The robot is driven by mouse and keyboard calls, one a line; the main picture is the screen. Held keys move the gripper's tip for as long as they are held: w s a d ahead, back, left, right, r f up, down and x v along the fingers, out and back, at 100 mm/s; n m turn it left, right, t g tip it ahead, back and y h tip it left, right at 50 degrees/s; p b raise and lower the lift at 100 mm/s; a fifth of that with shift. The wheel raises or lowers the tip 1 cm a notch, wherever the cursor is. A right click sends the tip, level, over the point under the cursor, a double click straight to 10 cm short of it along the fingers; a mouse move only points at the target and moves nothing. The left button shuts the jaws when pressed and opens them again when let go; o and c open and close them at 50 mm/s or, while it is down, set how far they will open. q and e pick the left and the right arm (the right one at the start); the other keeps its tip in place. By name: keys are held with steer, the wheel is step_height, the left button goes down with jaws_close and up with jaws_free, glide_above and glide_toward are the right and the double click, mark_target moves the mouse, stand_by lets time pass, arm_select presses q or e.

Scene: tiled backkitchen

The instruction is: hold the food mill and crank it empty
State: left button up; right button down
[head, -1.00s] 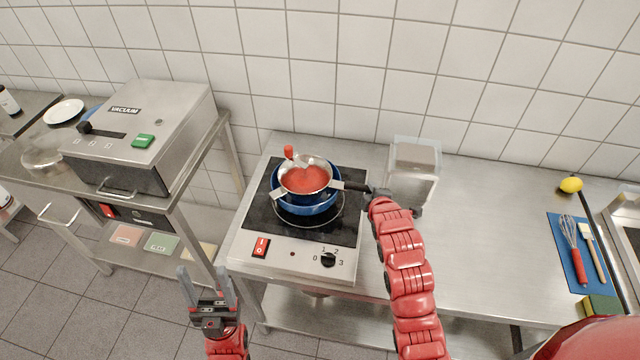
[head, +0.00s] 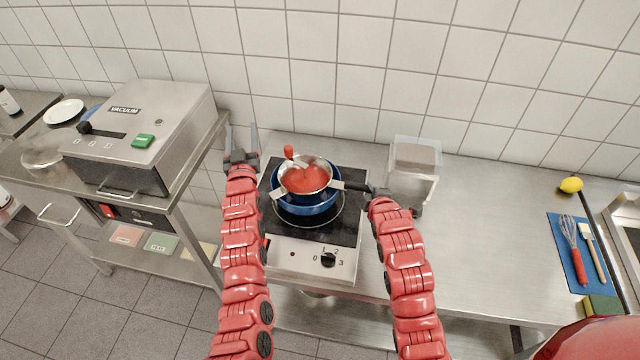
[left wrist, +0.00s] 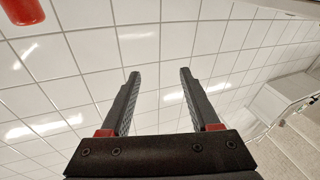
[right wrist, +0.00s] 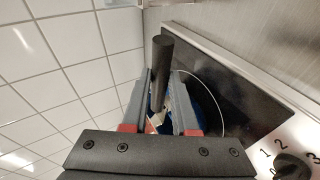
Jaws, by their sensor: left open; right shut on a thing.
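The food mill (head: 325,164), a metal bowl with red sauce (head: 304,180) in it, rests on a blue pot (head: 310,207) on the cooktop. Its crank has a red knob (head: 288,151) standing up at the back left of the mill. My right gripper (head: 372,190) is shut on the mill's dark handle (head: 352,186), which also shows between the jaws in the right wrist view (right wrist: 162,70). My left gripper (head: 241,140) is open and empty, left of the cooktop and apart from the knob. In the left wrist view its fingers (left wrist: 158,90) are spread, with a red piece at the top left corner.
The black cooktop (head: 265,215) has a front dial (head: 328,260). A clear container (head: 414,160) stands right of my right gripper. A vacuum machine (head: 150,125) is on the left. A blue mat (head: 566,262) with utensils and a lemon (head: 571,185) lie far right. The middle counter is clear.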

arm_select(q)
steer(key=w+d+m+g+h, duration=0.1)
steer(key=w+d+g, duration=0.2)
steer(key=w, duration=0.1)
steer(key=m+g+h, duration=0.2)
steer(key=m+g, duration=0.2)
steer(key=g, duration=0.6)
glide_toward(288, 148)
steer(key=w, duration=0.1)
steer(key=shift+g, duration=0.3)
steer(key=shift+s+x, duration=0.1)
steer(key=shift+x, duration=2.05)
steer(key=shift+s+x, duration=0.15)
steer(key=shift+x, duration=2)
steer(key=shift+f, duration=0.15)
jaws_close()
